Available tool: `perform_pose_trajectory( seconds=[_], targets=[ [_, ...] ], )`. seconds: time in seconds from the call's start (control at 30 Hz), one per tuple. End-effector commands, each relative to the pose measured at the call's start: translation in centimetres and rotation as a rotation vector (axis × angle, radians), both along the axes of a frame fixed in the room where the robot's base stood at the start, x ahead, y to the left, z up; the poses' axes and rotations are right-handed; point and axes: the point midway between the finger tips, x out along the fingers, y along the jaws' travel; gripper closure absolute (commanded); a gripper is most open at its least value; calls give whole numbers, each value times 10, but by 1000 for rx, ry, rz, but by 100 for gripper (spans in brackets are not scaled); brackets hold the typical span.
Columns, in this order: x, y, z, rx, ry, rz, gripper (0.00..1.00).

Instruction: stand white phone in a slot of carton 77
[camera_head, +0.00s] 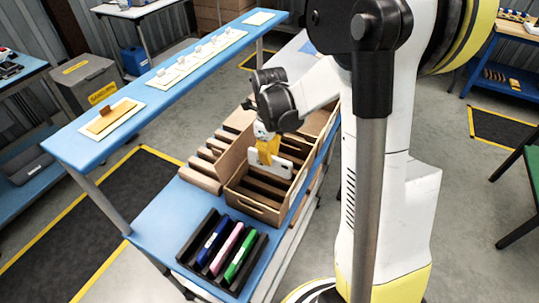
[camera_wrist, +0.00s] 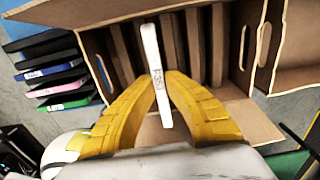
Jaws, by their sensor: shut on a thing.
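The white phone (camera_head: 272,165) is held by my gripper (camera_head: 267,150) over a brown carton (camera_head: 253,207). In the wrist view, the phone (camera_wrist: 152,50) shows edge-on as a narrow white strip between my two yellow fingers (camera_wrist: 160,84). Both fingers are closed against its sides. The carton (camera_wrist: 100,50) lies beneath, with several brown dividers forming slots. The phone's far end overlaps the slots in this view; I cannot tell whether it has entered one. No number 77 is legible on the carton.
A black rack (camera_head: 184,254) with blue, pink and green slim items stands near the front of the blue table (camera_head: 160,225). Another carton (camera_head: 318,122) adjoins behind. A raised blue shelf (camera_head: 75,148) runs along the left.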

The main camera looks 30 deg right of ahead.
Motion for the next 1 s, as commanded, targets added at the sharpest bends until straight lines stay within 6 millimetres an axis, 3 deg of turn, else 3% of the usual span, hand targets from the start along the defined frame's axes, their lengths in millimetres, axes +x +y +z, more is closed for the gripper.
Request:
perform_pose_trajectory(
  seconds=[1.0],
  targets=[
    [0, 0, -81, 0, 0, 0, 100]
  ],
)
